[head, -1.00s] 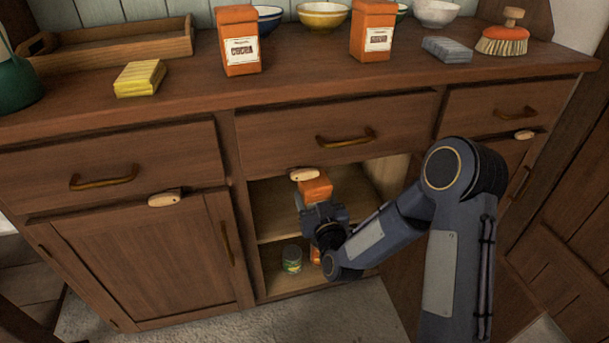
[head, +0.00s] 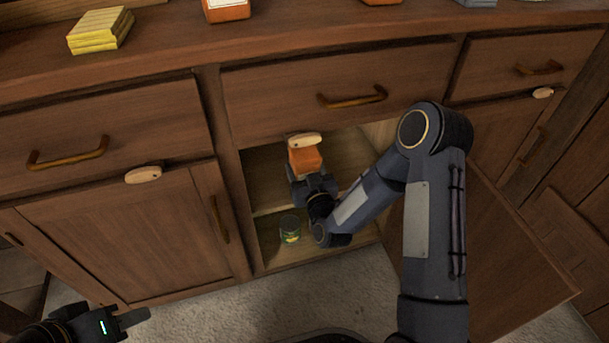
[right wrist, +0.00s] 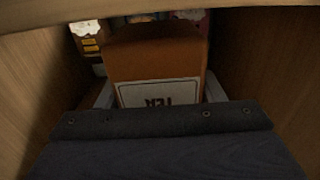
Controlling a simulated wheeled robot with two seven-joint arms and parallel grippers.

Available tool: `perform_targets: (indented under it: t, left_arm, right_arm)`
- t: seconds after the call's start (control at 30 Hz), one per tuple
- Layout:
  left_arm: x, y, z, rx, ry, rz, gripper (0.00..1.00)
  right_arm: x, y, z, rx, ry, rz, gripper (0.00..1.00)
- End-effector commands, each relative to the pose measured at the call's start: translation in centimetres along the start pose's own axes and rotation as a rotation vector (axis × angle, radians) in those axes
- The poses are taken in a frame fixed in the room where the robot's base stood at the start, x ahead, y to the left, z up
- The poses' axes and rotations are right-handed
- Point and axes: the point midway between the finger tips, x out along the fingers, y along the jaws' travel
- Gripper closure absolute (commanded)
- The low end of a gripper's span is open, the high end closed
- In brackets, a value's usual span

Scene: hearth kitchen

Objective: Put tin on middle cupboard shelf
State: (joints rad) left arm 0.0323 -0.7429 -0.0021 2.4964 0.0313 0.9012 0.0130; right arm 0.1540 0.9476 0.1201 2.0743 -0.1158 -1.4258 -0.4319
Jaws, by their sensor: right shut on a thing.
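An orange tin (head: 306,159) is inside the open middle cupboard, in the upper opening above the cupboard shelf (head: 262,208). My right gripper (head: 312,180) is shut on it from the front.
A green can (head: 290,229) stands on the cupboard floor. Packages (right wrist: 88,35) sit behind the tin. The open cupboard door (head: 505,255) is right of my right arm. A yellow sponge stack (head: 100,30) lies on the counter. A drawer (head: 340,95) is closed above the opening.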

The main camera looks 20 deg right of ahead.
Motion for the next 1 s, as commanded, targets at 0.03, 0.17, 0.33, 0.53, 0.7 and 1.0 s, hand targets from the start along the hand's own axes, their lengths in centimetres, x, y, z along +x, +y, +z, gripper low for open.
perform_targets:
  t: [0.03,0.17,0.33,0.53,0.7,1.0]
  left_arm:
    - [0.65,-0.3,0.33,0.0,0.0,0.0,0.64]
    - [0.66,-0.3,0.33,0.0,0.0,0.0,0.64]
    - [0.59,-0.27,0.29,0.0,0.0,0.0,0.64]
    - [0.6,-0.27,0.3,0.0,0.0,0.0,0.64]
    - [0.6,-0.27,0.3,0.0,0.0,0.0,0.64]
    - [0.41,-0.19,0.21,0.0,0.0,0.0,0.64]
  right_arm:
    - [0.01,0.02,1.19,0.0,0.0,0.0,0.72]
    - [0.01,0.0,1.49,0.0,0.002,0.0,0.72]
    - [0.01,-0.01,1.37,0.0,0.002,0.0,0.72]
    - [-0.01,0.01,1.69,0.0,0.0,0.0,0.28]
    - [-0.01,0.0,1.7,0.0,0.0,0.0,0.17]
    - [-0.44,-0.02,1.37,0.0,-0.002,-0.001,0.17]
